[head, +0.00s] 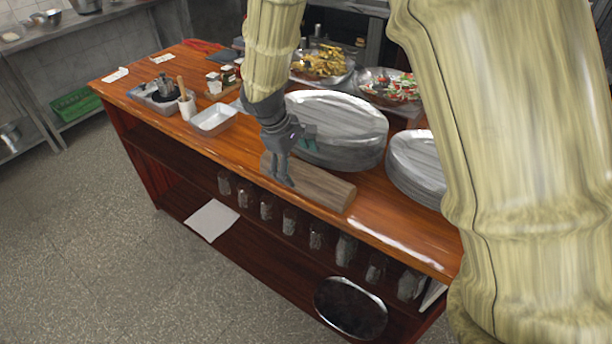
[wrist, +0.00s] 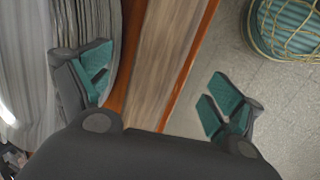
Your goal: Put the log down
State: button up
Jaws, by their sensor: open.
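The log (head: 322,187) is a brown wooden block. It lies along the front edge of the wooden counter (head: 250,150), in front of a stack of large oval plates. My gripper (head: 285,172) is over the left part of the log in the head view. In the wrist view the log (wrist: 165,60) runs between the two spread, green-padded fingers of my gripper (wrist: 160,95). The fingers are apart from it on both sides. The far finger is partly hidden in the head view.
The large plate stack (head: 345,120) stands close behind the log, and a second stack (head: 418,165) is to its right. A white tray (head: 213,119) is to the left. Glass jars (head: 289,220) stand on the shelf below. Bare floor lies in front.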

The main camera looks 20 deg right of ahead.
aim_at(302, 170)
jog(key=shift+s+d+f, duration=0.2)
jog(key=shift+f, duration=0.1)
jog(key=shift+p+x, duration=0.7)
jog(key=shift+x, duration=1.3)
jog(key=shift+w+f, duration=0.1)
jog(key=shift+w, duration=0.1)
jog(key=c, duration=2)
jog(key=shift+o, duration=0.2)
